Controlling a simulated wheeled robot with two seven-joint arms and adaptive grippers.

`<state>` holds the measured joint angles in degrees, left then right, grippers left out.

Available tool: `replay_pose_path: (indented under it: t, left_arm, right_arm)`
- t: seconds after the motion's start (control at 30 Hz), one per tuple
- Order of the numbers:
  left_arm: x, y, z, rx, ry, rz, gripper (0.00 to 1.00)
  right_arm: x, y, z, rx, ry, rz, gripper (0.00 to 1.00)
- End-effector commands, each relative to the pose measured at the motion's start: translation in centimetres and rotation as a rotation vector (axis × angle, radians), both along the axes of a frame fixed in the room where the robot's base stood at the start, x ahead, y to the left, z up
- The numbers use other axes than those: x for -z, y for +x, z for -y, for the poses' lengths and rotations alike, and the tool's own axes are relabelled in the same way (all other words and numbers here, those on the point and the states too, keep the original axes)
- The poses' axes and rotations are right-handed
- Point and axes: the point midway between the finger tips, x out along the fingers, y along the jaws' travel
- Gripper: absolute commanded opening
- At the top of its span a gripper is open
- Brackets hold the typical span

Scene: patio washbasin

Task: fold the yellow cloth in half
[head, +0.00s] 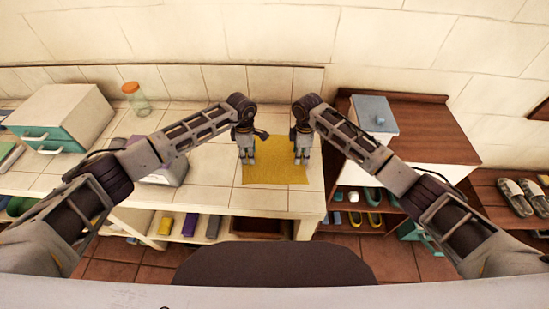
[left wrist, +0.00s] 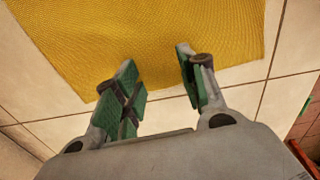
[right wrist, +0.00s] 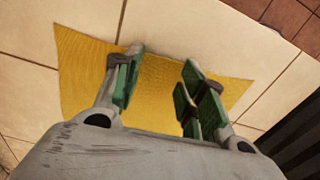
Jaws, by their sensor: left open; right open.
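The yellow cloth (head: 274,167) lies flat and spread out on the tiled counter. It also shows in the left wrist view (left wrist: 150,35) and in the right wrist view (right wrist: 85,75). My left gripper (head: 247,161) is open and empty at the cloth's left edge; in its wrist view its fingers (left wrist: 157,75) point at the cloth's border. My right gripper (head: 301,160) is open and empty over the cloth's right side; its fingers (right wrist: 160,75) show over the cloth in the right wrist view. I cannot tell whether the fingertips touch the cloth.
A glass jar with an orange lid (head: 136,98) and a teal-fronted box (head: 60,115) stand on the counter's left. A grey-blue box (head: 374,114) sits on the brown wooden top (head: 430,130) at right. Bare tiles (head: 215,180) lie left of the cloth.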

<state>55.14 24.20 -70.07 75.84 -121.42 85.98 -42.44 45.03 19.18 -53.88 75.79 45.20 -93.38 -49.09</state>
Motion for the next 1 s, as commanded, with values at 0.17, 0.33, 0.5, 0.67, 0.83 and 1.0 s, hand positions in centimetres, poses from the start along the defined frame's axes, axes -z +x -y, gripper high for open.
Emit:
replay_pose_path:
  t: [0.17, 0.33, 0.5, 0.67, 0.83, 1.0]
  left_arm:
    - [0.23, 0.00, 0.00, 0.000, 0.000, 0.000, 0.41]
    - [0.33, 0.01, -0.01, 0.000, 0.000, 0.000, 0.41]
    - [0.40, -0.01, -0.02, 0.000, 0.000, 0.000, 0.41]
    - [0.44, -0.02, -0.02, 0.000, 0.001, -0.001, 0.41]
    - [0.47, -0.03, -0.03, 0.000, 0.001, -0.001, 0.32]
    - [0.50, -0.05, -0.04, 0.000, 0.001, -0.001, 0.21]
  right_arm:
    - [0.24, 0.00, 0.01, 0.000, 0.000, 0.000, 0.41]
    - [0.34, -0.01, 0.02, 0.000, 0.000, 0.000, 0.41]
    - [0.34, -0.02, 0.03, 0.000, 0.000, -0.001, 0.41]
    - [0.39, -0.03, 0.03, 0.000, -0.001, -0.001, 0.41]
    - [0.43, -0.04, 0.04, 0.000, -0.001, -0.001, 0.32]
    - [0.46, -0.06, 0.04, 0.000, -0.001, -0.002, 0.21]
